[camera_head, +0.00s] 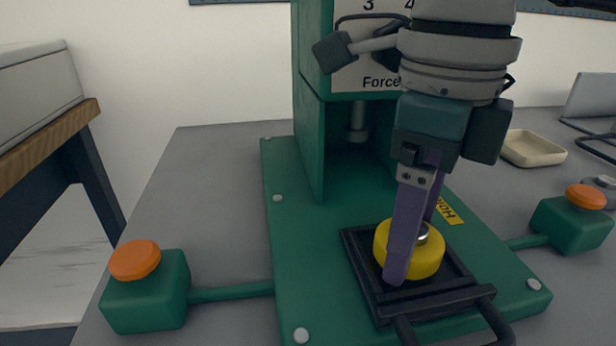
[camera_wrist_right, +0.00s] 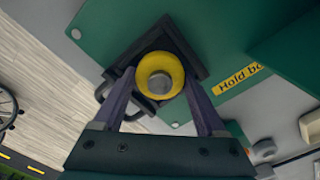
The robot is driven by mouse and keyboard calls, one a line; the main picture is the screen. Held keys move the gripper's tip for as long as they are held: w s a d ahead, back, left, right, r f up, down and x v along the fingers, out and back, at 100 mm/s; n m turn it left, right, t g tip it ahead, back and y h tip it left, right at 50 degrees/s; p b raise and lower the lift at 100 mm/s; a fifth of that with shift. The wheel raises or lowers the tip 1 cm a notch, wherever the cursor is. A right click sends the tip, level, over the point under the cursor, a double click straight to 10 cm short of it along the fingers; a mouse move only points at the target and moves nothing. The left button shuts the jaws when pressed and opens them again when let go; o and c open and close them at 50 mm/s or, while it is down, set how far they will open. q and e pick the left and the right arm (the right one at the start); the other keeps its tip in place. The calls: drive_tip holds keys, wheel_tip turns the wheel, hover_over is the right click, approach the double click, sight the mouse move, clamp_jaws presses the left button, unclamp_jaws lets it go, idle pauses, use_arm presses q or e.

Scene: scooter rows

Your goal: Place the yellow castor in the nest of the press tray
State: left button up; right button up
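The yellow castor (camera_head: 430,262) is a round yellow piece with a metal centre, and it also shows in the right wrist view (camera_wrist_right: 160,66). It sits in or just over the black square press tray (camera_head: 358,255), whose corner edges show in the right wrist view (camera_wrist_right: 186,42). I cannot tell whether its base rests in the nest. My right gripper (camera_head: 412,258) comes down from above with its purple fingers on either side of the castor, appearing to touch it. The near finger hides part of the castor. My left gripper is not in view.
The green press (camera_head: 310,130) rises behind the tray on its green base plate (camera_head: 300,240). Green boxes with orange buttons stand left (camera_head: 145,290) and right (camera_head: 572,222). A cream dish (camera_head: 533,149) lies at the back right. The grey table (camera_head: 205,190) is clear at left.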

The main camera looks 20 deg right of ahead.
drive_tip(key=o, duration=0.4)
drive_tip(key=shift+r+p, duration=0.25)
drive_tip(key=shift+p, duration=0.05)
wheel_tip(320, 180, up, 12)
drive_tip(key=shift+f+p, duration=0.1)
drive_tip(key=shift+p, duration=0.75)
